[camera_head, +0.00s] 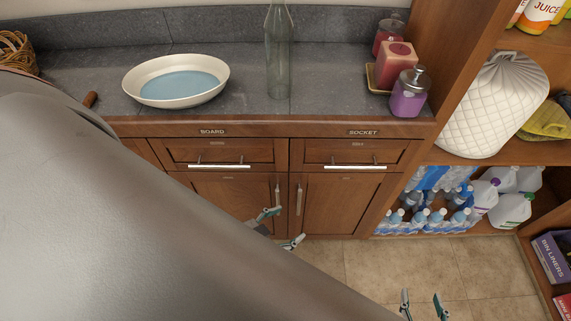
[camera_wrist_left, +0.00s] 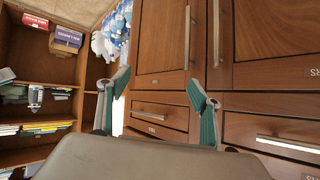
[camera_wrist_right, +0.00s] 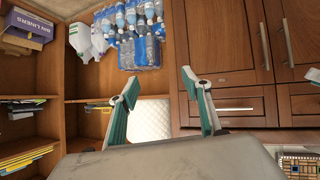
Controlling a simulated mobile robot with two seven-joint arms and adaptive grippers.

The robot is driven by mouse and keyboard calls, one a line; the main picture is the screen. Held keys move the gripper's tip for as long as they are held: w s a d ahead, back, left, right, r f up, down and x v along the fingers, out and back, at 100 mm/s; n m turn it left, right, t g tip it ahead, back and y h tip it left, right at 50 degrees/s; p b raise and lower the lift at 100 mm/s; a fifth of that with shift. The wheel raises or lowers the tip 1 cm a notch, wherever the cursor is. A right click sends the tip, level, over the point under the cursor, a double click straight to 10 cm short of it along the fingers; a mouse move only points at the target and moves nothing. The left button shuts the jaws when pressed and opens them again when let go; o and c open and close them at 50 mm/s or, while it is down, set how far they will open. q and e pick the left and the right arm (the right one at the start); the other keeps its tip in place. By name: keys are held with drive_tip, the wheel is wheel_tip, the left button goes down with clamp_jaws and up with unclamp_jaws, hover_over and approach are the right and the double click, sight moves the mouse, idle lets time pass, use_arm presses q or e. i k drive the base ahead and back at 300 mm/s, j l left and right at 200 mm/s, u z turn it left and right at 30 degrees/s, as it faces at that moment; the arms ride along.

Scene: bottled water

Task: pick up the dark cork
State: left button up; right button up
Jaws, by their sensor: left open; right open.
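I cannot make out the dark cork for certain. A short brown cylinder (camera_head: 90,99) lies on the counter at the left, partly behind my large grey arm; I cannot tell whether it is the cork or a handle. My left gripper (camera_head: 280,228) is open and empty in front of the lower cabinet doors, below the counter; its fingers also show in the left wrist view (camera_wrist_left: 158,88). My right gripper (camera_head: 421,300) is open and empty low over the tiled floor; its fingers also show in the right wrist view (camera_wrist_right: 160,86).
On the counter (camera_head: 240,105) stand a plate with a blue centre (camera_head: 178,82), a clear glass bottle (camera_head: 278,55), a purple soap bottle (camera_head: 409,95) and a pink candle (camera_head: 397,62). Shelves at right hold a white quilted vase (camera_head: 490,105) and water bottles (camera_head: 425,220). Mid-counter has free room.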

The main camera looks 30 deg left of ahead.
sight(88, 102)
drive_tip(key=u, duration=2.35)
drive_tip(key=z, duration=0.5)
drive_tip(key=j+z, duration=1.1)
drive_tip(key=j, duration=0.25)
drive_tip(key=k+j+z, duration=0.2)
drive_tip(key=j, duration=0.25)
drive_tip(key=i, duration=0.1)
